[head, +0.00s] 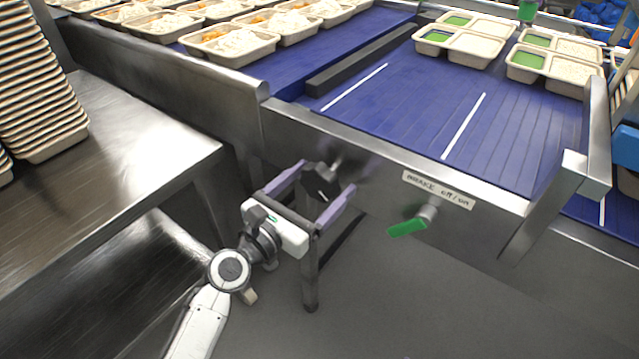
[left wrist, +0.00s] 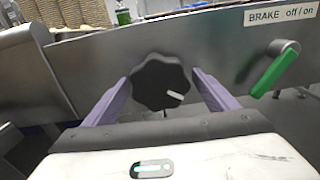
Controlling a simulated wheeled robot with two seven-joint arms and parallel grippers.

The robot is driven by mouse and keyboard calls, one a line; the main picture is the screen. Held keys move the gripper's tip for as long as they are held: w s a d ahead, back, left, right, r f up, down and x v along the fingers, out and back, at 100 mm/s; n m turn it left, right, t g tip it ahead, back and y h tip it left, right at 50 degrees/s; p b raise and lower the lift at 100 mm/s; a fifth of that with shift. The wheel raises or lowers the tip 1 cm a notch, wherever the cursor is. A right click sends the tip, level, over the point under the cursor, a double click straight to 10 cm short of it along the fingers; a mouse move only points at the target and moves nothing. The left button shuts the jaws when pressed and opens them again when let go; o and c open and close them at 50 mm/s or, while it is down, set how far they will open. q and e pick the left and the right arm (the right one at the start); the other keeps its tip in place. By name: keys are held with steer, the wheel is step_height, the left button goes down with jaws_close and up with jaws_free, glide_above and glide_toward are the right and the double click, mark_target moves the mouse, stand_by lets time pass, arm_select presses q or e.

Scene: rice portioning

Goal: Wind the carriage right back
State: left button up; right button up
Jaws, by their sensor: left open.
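A black lobed knob (head: 320,182) with a white mark sits on the steel front panel of the blue conveyor. In the left wrist view the knob (left wrist: 160,82) shows between my fingers, its white mark pointing right and slightly down. My left gripper (head: 328,175) is open and empty, one purple finger on each side of the knob, with gaps visible. I cannot tell how far the fingertips reach along it. A green brake lever (head: 407,228) hangs right of the knob, under a label (head: 438,189) reading "BRAKE off/on". No part is clearly marked as the carriage. My right gripper is out of view.
Filled trays (head: 230,45) stand on the belt at left. A steel table (head: 130,150) with stacked trays (head: 40,90) borders my left arm.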

arm_select(q)
steer(key=c, duration=1)
steer(key=shift+c, duration=0.2)
